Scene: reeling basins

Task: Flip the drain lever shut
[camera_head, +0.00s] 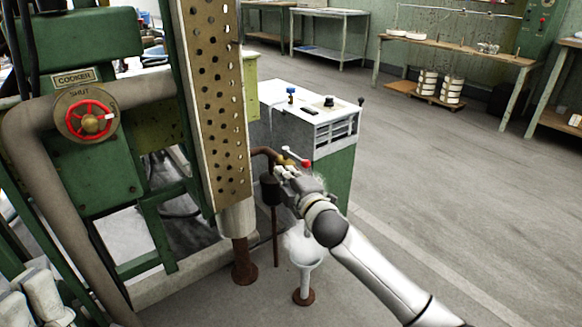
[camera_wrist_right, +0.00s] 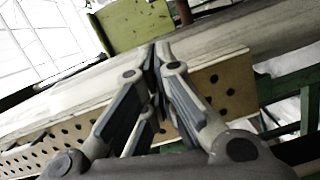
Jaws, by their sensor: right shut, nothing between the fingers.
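The drain lever (camera_head: 295,156) is a short pale bar with a red end, at a brass-coloured valve on a rusty pipe (camera_head: 263,151) in the head view. Its red end points to the lower right. My right gripper (camera_head: 281,171) is shut and empty, close below the lever and valve. Whether it touches them cannot be told. In the right wrist view the fingers of the right gripper (camera_wrist_right: 160,52) meet at their tips with nothing between them; the lever is not seen there. My left gripper cannot be made out.
A perforated tan panel (camera_head: 215,100) stands left of the valve, beside the green cooker with its red handwheel (camera_head: 91,123). A green and white cabinet (camera_head: 318,115) stands behind. A white funnel (camera_head: 305,256) is below my right arm. Open floor lies to the right.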

